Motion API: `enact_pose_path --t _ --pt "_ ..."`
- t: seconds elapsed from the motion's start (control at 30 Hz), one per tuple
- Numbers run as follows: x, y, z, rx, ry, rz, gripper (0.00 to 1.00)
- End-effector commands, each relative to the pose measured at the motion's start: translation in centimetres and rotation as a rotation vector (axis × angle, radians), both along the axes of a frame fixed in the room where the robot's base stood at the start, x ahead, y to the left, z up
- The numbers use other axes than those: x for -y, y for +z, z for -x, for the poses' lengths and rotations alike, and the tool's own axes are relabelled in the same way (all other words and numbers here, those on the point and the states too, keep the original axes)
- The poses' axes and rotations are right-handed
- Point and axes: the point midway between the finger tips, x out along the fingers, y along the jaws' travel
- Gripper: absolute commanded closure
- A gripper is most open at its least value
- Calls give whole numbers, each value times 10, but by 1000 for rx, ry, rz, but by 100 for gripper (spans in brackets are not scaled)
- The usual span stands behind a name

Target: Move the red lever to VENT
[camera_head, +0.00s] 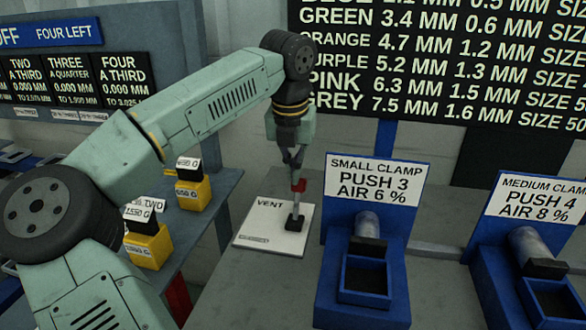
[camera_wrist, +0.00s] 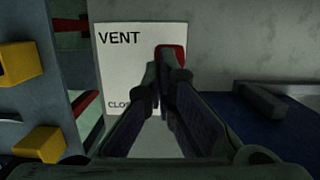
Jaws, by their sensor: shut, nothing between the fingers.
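The red lever (camera_head: 299,185) stands on a white plate (camera_head: 262,231), its thin stem rising from a small dark block. The plate reads VENT at its far side, with a smaller label at its near side. In the wrist view, the red lever end (camera_wrist: 171,50) shows just beyond my fingertips, near the VENT edge of the plate (camera_wrist: 130,70); the lower label reads "CLO" before my fingers hide it. My gripper (camera_head: 294,163) points down right above the red end, and in the wrist view (camera_wrist: 166,72) its fingers are shut and empty. I cannot tell whether they touch the lever.
A blue small clamp stand (camera_head: 335,240) is close on the right, with a medium clamp stand (camera_head: 490,260) further right. Yellow weights (camera_head: 148,246) sit on a shelf at left. A dark chart board (camera_head: 440,60) hangs behind. Grey bench is bare in front of the plate.

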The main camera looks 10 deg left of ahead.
Motion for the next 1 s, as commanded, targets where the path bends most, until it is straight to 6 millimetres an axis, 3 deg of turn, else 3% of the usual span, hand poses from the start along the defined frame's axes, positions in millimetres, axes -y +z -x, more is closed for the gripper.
enact_pose_path --t 0.23,0.37,0.8,1.0 --pt "1 -2 -1 0 -1 2 100" --pt "1 7 1 2 0 1 100" --pt "0 93 19 4 1 -1 100" --pt "0 115 23 3 1 0 100"
